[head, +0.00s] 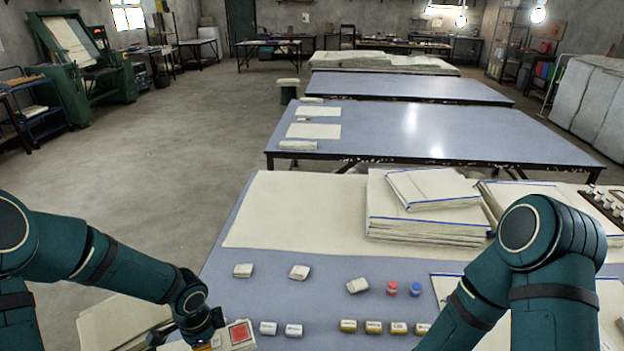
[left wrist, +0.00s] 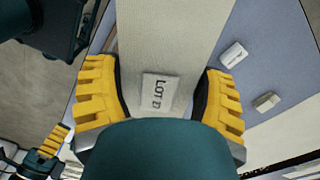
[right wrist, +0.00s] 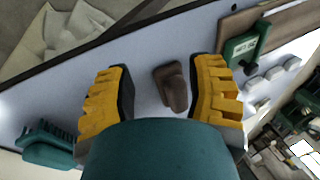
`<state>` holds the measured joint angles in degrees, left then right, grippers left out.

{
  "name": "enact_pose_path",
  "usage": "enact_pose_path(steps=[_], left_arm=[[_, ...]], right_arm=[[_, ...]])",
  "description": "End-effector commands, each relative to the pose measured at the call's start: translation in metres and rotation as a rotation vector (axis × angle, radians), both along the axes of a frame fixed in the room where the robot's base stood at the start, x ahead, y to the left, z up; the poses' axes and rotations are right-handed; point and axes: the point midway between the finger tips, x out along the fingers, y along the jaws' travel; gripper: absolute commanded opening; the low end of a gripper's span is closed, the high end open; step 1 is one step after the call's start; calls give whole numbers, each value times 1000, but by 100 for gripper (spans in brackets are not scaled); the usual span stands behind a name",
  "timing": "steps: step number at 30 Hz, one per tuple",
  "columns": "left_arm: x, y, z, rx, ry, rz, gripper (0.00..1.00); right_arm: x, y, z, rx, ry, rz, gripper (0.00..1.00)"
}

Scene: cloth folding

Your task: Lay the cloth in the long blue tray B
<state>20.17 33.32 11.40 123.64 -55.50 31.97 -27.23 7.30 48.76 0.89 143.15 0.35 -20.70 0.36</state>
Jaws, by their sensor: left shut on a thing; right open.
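In the left wrist view, my left gripper (left wrist: 160,88) is shut on a pale cloth-like piece (left wrist: 164,40) that runs up between the yellow fingers. A white label with "LOT" and an unclear letter lies on it. In the head view, my left gripper (head: 208,338) is low at the bottom edge, and its grip is mostly cut off. My right gripper (right wrist: 160,90) is open and empty in the right wrist view, with a small brown object (right wrist: 172,88) below between its fingers. I cannot make out the long blue tray B for sure.
Stacked cream cloths with blue edges (head: 425,205) lie on the table's far side. Small pale blocks (head: 299,272), a red jar (head: 392,287) and a blue jar (head: 416,289) stand in front. A green brush (right wrist: 48,148) lies left.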

Motion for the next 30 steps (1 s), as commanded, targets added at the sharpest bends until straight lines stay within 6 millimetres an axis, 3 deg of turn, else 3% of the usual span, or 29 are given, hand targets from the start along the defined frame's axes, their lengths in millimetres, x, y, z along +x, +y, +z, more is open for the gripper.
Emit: enact_pose_path(steps=[18, 25, 27, 30], left_arm=[[-4, -57, 33, -1, 0, 974, 33], [-5, -65, 38, -1, -1, 1139, 33], [-5, -65, 39, -1, -1, 1157, 33], [-5, -65, 39, -1, 0, 1164, 33]], right_arm=[[0, 0, 0, 0, 0, 0, 54], [0, 0, 0, 0, 0, 0, 54], [0, 0, 0, 0, 0, 0, 46], [0, 0, 0, 0, 0, 0, 46]])
